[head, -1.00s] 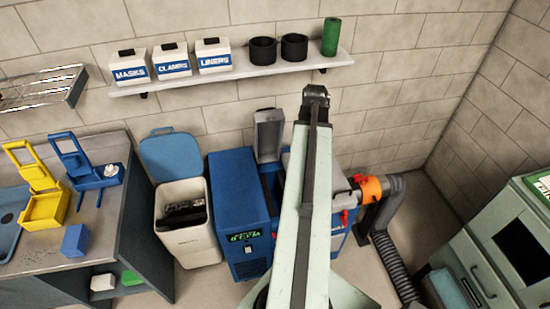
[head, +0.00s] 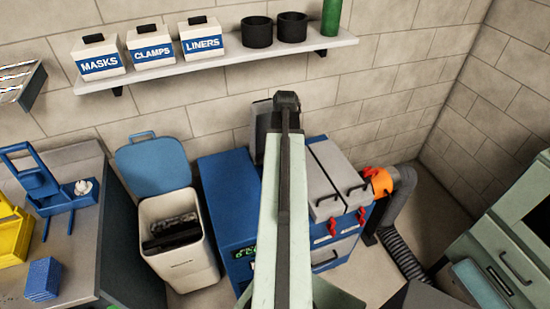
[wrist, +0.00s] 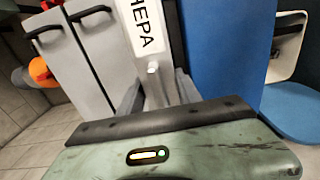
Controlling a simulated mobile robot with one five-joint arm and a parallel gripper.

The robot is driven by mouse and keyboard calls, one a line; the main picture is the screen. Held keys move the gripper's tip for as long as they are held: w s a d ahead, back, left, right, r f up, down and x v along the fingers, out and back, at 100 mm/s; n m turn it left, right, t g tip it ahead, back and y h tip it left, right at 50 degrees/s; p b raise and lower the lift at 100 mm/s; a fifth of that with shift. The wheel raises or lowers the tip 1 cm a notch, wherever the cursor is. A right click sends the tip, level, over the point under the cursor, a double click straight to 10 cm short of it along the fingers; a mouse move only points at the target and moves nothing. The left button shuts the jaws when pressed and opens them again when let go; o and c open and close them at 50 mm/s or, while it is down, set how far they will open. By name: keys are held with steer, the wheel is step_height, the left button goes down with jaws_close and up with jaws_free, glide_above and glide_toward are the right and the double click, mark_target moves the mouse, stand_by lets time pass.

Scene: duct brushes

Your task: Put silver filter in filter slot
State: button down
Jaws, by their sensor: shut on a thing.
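In the wrist view, my gripper (wrist: 158,98) shows only partly beyond its green housing. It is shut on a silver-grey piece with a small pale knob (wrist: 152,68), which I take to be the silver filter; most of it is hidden. Just beyond is a white HEPA label (wrist: 146,28) on the machine, between grey lids (wrist: 78,62) and a blue panel (wrist: 222,55). I cannot tell whether the filter is in the slot. In the head view, my arm hides the gripper and filter. A raised grey lid (head: 262,120) shows beside the arm, above the blue machine (head: 228,195).
Closed grey lids (head: 343,172) with black handles and an orange hose collar (head: 380,182) lie right of my arm. An open white bin (head: 180,250) stands to the left. A wall shelf (head: 220,65) holds boxes and black cups. A green cabinet (head: 510,260) stands at right.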

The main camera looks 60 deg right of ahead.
steer(key=shift+w+a+f+b, duration=0.1)
steer(key=shift+w+f+b, duration=0.05)
steer(key=shift+f+b, duration=0.85)
steer(key=shift+w+f+b, duration=0.15)
steer(key=shift+f+b, duration=0.8)
steer(key=shift+b, duration=0.05)
